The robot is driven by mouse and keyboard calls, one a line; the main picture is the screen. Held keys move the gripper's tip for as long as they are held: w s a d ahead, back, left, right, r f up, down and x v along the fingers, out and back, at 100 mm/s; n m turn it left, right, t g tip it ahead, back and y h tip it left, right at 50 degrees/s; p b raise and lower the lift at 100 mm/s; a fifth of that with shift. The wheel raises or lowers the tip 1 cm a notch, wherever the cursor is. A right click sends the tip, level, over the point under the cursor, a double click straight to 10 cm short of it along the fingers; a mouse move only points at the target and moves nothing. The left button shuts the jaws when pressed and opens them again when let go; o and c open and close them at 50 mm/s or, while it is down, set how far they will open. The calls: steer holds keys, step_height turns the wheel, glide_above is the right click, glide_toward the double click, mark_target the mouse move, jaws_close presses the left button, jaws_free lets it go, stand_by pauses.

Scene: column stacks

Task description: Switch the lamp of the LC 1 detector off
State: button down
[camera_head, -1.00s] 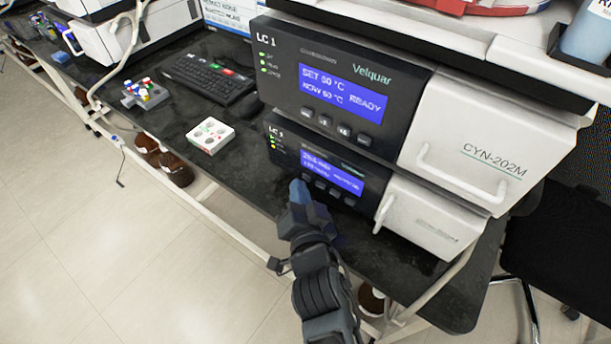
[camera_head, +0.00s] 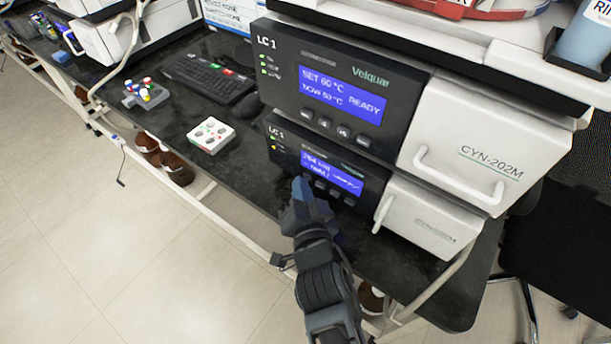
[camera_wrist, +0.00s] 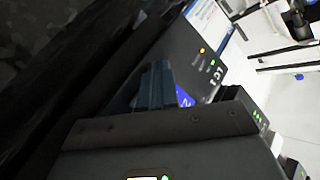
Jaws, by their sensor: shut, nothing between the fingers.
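The LC 1 detector (camera_head: 283,150) is the lower black-fronted module of the stack, with a lit blue display (camera_head: 331,174) and a row of dark buttons (camera_head: 335,192) below it. Its display text is too blurred to read surely. My gripper (camera_head: 301,188) is shut and empty, its blue-grey tips just in front of the left end of the button row. I cannot tell whether they touch a button; the leftmost one is partly hidden. In the wrist view the fingers (camera_wrist: 152,88) point at the panel beside the display (camera_wrist: 184,97). An orange and a green light show near the LC 1 label (camera_wrist: 217,75).
The upper LC 1 module (camera_head: 340,95), reading READY, sits directly above. White handles (camera_head: 382,212) stick out to the right. A white button box (camera_head: 211,135), a keyboard (camera_head: 210,78) and a vial rack (camera_head: 146,94) lie on the black bench to the left.

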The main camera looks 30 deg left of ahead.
steer(key=shift+s+f+b, duration=0.15)
steer(key=shift+s+b, duration=0.3)
steer(key=shift+b, duration=0.3)
steer(key=shift+s+b, duration=0.4)
steer(key=shift+s+a+f+b, duration=0.1)
steer(key=shift+s+b, duration=0.6)
steer(key=shift+b, duration=0.3)
steer(key=s+b, duration=0.3)
steer(key=shift+s+a+r, duration=0.15)
steer(key=shift+s+r, duration=0.1)
steer(key=shift+s, duration=0.05)
